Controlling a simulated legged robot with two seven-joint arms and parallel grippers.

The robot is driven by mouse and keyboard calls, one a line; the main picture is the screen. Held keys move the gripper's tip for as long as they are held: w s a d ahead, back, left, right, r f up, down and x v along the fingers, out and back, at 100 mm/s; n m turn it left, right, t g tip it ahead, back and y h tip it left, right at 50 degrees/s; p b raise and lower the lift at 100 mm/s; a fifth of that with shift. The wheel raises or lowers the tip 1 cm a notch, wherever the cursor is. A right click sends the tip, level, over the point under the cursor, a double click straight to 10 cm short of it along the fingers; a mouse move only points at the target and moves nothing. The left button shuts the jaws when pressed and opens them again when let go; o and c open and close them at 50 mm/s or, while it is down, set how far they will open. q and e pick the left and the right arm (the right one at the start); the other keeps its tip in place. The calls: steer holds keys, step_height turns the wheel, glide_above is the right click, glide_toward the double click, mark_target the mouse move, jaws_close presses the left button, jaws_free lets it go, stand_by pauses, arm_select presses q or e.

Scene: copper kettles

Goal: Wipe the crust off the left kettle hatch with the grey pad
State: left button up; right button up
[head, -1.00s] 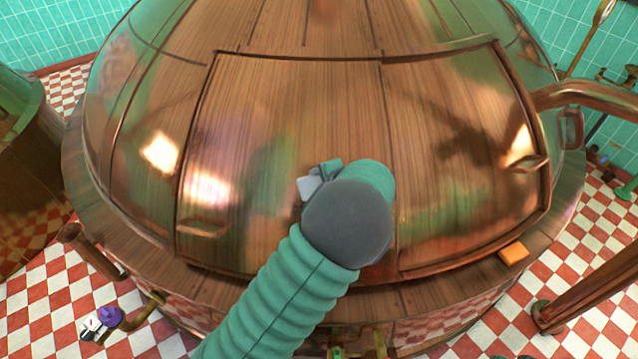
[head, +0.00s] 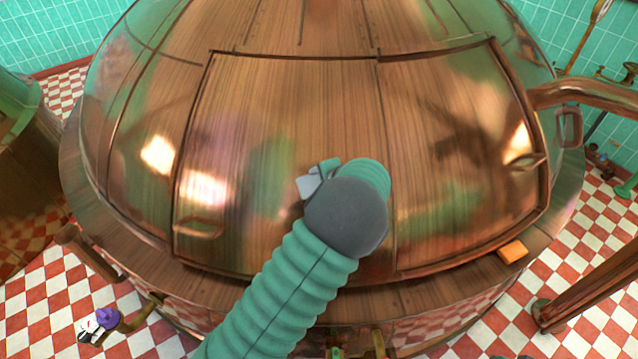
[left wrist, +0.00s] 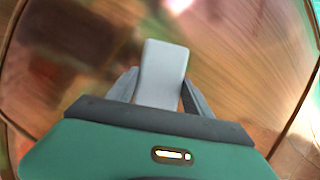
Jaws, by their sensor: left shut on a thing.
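The left hatch (head: 235,120) is a wood-grained copper panel on the kettle dome (head: 345,25), closed, with a handle (head: 200,228) at its lower left. My left gripper (head: 318,177) is over the hatch's right part, partly hidden by my own arm. It is shut on the grey pad (head: 306,188), a pale block. In the left wrist view the pad (left wrist: 162,72) stands between the two grey fingers over the copper. I cannot tell whether the pad touches the surface. Greenish and pinkish patches show on the hatch; I cannot tell crust from reflections. My right gripper is not in view.
The right hatch (head: 455,110) is closed, with its own handle (head: 525,161). An orange block (head: 513,251) lies on the rim ledge at the right. A copper pipe (head: 585,95) leaves the dome at right. A purple-and-white object (head: 103,320) is on the checkered floor at lower left.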

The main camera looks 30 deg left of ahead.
arm_select(q)
steer(key=shift+w+f, duration=0.15)
steer(key=shift+w+f, duration=0.1)
steer(key=shift+w+a+f, duration=0.15)
steer(key=shift+a+f, duration=0.05)
steer(key=shift+a, duration=0.05)
steer(key=shift+w, duration=0.1)
